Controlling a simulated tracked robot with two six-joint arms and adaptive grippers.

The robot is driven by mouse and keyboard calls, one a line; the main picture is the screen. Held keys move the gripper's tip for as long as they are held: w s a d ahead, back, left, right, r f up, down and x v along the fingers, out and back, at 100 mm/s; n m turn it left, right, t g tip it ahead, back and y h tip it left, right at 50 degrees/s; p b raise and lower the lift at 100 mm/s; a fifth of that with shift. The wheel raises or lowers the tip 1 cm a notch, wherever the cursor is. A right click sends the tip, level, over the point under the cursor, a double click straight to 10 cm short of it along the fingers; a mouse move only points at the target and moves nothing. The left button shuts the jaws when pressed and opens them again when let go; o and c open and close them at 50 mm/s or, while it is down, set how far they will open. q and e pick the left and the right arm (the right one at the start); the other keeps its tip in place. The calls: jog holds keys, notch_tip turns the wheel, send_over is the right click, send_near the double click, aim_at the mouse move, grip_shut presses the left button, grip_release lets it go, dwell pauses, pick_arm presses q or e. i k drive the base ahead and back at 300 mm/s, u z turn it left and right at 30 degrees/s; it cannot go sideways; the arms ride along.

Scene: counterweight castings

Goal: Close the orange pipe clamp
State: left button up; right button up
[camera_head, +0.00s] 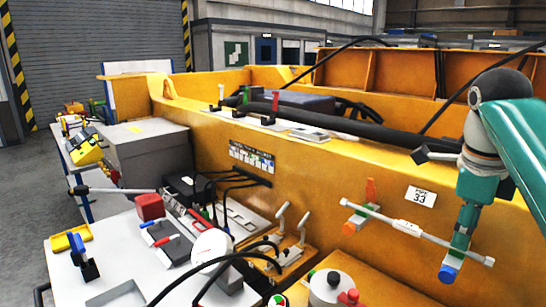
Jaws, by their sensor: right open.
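The orange pipe clamp (349,228) is at the white pipe's left end, in front of the yellow casting wall. Its orange flap (370,189) stands up above the pipe, with green pieces beside it, so it looks open. The white pipe (428,236) slants down to the right. A second, blue-ended clamp (449,273) is near the pipe's right end. My right gripper (464,172) hangs from its teal arm, open, above the pipe and right of the orange clamp, apart from it. Its lower part overlaps the blue-ended clamp in the picture. My left gripper is not in view.
A white label marked 33 (420,197) is on the yellow casting (320,170), between flap and gripper. Toggle clamps (290,240) and a red-knobbed fixture (332,288) stand to the left. A cluttered white table (120,235) is farther left. Black hoses run along the casting's top.

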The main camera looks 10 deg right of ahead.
aim_at(370, 190)
jog(key=k, duration=0.85)
